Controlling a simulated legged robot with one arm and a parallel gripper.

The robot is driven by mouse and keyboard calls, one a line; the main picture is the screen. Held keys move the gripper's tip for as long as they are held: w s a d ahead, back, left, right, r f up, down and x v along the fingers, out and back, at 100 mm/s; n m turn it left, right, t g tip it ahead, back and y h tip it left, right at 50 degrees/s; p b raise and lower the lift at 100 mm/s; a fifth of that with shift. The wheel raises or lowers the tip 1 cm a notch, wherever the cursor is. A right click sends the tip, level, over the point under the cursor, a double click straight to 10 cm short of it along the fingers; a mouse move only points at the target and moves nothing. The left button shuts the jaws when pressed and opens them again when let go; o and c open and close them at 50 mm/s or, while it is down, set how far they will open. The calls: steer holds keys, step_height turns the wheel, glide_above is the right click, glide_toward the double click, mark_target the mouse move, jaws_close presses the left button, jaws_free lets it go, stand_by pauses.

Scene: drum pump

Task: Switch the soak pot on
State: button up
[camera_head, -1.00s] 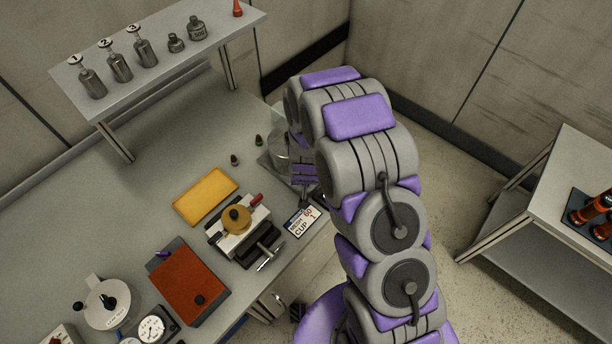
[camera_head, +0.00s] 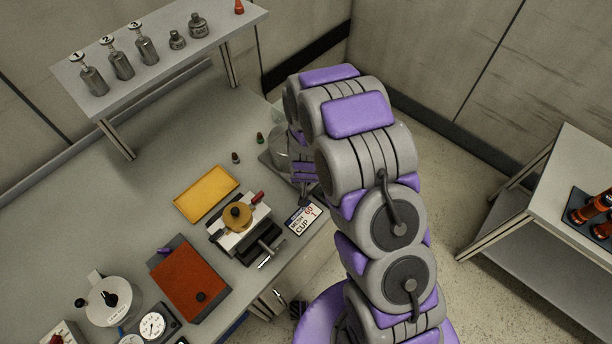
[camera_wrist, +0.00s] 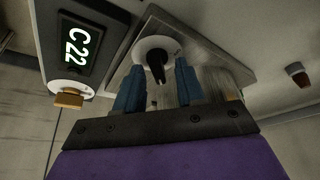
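The glass vessel that looks like the soak pot (camera_head: 280,150) stands on a grey base at the bench's right edge, partly hidden by my arm. The wrist view shows a grey plate (camera_wrist: 205,55) with a black pointer knob (camera_wrist: 155,66) on a white round dial. A display (camera_wrist: 78,48) reading "C 22" is at the left, with a tan knob (camera_wrist: 69,100) below it. My gripper (camera_wrist: 158,82) is open, its two blue fingers apart on either side of the black knob. I cannot tell whether they touch it. The head view mostly hides my gripper.
A yellow pad (camera_head: 206,193), a clamp-like device (camera_head: 240,222), a "CUP 1" card (camera_head: 304,216) and a red-topped box (camera_head: 188,280) lie on the bench. Another table (camera_head: 560,190) is at right.

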steer(key=shift+r, duration=0.1)
steer(key=p+v, duration=0.1)
steer(key=v, duration=1.6)
steer(key=shift+s+a, duration=0.1)
